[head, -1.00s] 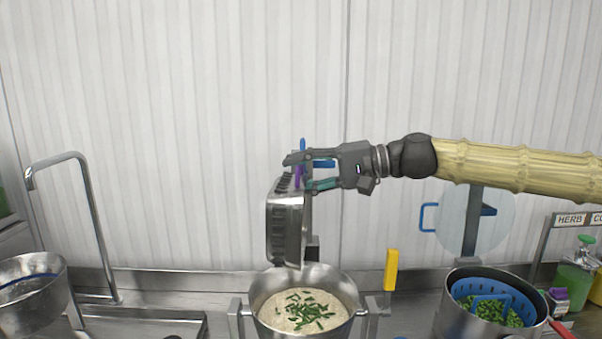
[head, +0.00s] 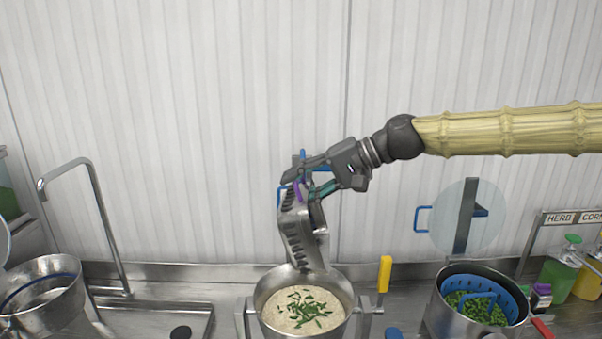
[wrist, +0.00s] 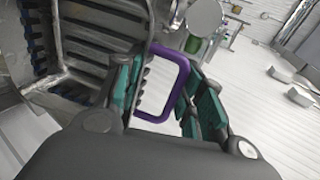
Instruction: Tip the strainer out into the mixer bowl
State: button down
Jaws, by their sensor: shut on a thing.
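A grey metal strainer (head: 300,238) with slotted sides hangs tilted steeply on its side above the mixer bowl (head: 271,283). My gripper (head: 303,181) is shut on the strainer's purple handle (wrist: 183,75), which shows between the fingers in the wrist view. The strainer's lower end is over the bowl's back rim; I cannot tell if they touch. The bowl holds pale rice with chopped green herbs (head: 310,308) on top. In the wrist view, the part of the strainer's slotted inside (wrist: 75,45) that shows looks bare.
A pot (head: 440,312) with a blue basket (head: 507,297) of green peas stands at the right. A yellow handle (head: 385,273) rises beside the bowl. A tall tap (head: 100,215) and a metal bowl (head: 60,305) are at the left. Bottles (head: 560,270) stand at the far right.

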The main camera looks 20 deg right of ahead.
jog(key=shift+r, duration=0.15)
jog(key=shift+h, duration=0.4)
jog(key=shift+r+g+h, duration=0.35)
jog(key=shift+g+h, duration=0.1)
jog(key=shift+h, duration=0.55)
jog(key=shift+r+g+h, duration=0.4)
jog(key=shift+h, duration=0.6)
jog(key=shift+r+g+h, duration=0.35)
jog(key=shift+g+h, duration=0.1)
jog(key=shift+h, duration=0.55)
jog(key=shift+r+g+h, duration=0.25)
jog(key=shift+g+h, duration=0.05)
jog(key=shift+h, duration=0.45)
jog(key=shift+r+g+h, duration=0.25)
jog(key=shift+g+h, duration=0.05)
jog(key=shift+h, duration=0.45)
jog(key=shift+r+g+h, duration=0.35)
jog(key=shift+g+h, duration=0.05)
jog(key=shift+h, duration=0.55)
jog(key=shift+r+g+h, duration=0.35)
jog(key=shift+g+h, duration=0.05)
jog(key=shift+h, duration=0.55)
jog(key=shift+d+f, duration=0.1)
